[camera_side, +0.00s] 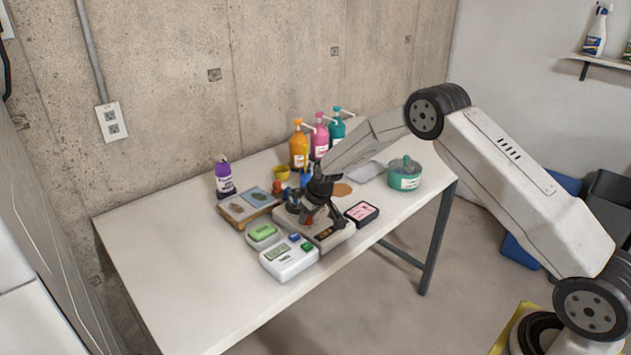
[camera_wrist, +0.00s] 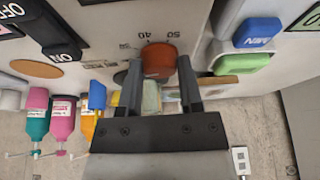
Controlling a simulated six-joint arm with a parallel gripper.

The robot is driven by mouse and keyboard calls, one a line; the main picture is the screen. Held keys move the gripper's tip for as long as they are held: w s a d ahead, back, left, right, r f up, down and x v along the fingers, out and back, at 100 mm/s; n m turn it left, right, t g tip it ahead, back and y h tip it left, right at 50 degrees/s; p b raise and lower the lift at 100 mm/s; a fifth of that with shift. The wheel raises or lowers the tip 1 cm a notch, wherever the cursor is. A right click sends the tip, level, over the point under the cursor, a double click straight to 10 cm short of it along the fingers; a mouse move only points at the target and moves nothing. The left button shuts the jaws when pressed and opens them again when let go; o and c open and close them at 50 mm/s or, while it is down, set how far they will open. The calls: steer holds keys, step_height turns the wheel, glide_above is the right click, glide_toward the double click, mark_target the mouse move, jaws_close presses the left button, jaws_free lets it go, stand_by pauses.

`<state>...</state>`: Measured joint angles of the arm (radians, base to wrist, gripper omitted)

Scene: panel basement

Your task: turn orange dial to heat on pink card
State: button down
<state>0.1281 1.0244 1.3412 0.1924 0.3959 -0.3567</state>
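The orange dial (camera_wrist: 158,62) sits on a pale panel (camera_wrist: 185,20) with a printed scale, where 40 and 50 are readable beside it. My gripper (camera_wrist: 160,75) has one finger on each side of the dial, close to its sides; I cannot tell whether both touch it. In the side view my gripper (camera_side: 318,218) is low over the pale unit (camera_side: 341,239) and mostly hides the dial. The pink card (camera_side: 362,212) lies in a dark frame just right of that unit; its writing is too small to read.
A white device (camera_side: 289,262) and a green-topped box (camera_side: 263,233) stand front left of the unit. A picture board (camera_side: 237,213), purple bottle (camera_side: 224,178), pump bottles (camera_side: 299,150) and teal pot (camera_side: 404,177) stand around it. The table's left part (camera_side: 150,250) is clear.

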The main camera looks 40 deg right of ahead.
steer(key=shift+m+h, duration=0.3)
steer(key=shift+m, duration=0.3)
steer(key=shift+a+m+h, duration=0.1)
steer(key=shift+m+h, duration=0.5)
steer(key=shift+m, duration=1)
steer(key=shift+a+m+g+h, duration=0.1)
steer(key=shift+m+g+h, duration=0.25)
steer(key=shift+m, duration=0.7)
steer(key=shift+m+g+h, duration=0.25)
steer(key=shift+m+h, duration=0.1)
steer(key=shift+m, duration=0.7)
steer(key=shift+c, duration=1.3)
jaws_free()
steer(key=shift+r, duration=0.1)
steer(key=v, duration=0.7)
steer(key=shift+a+r, duration=0.15)
steer(key=shift+r, duration=0.1)
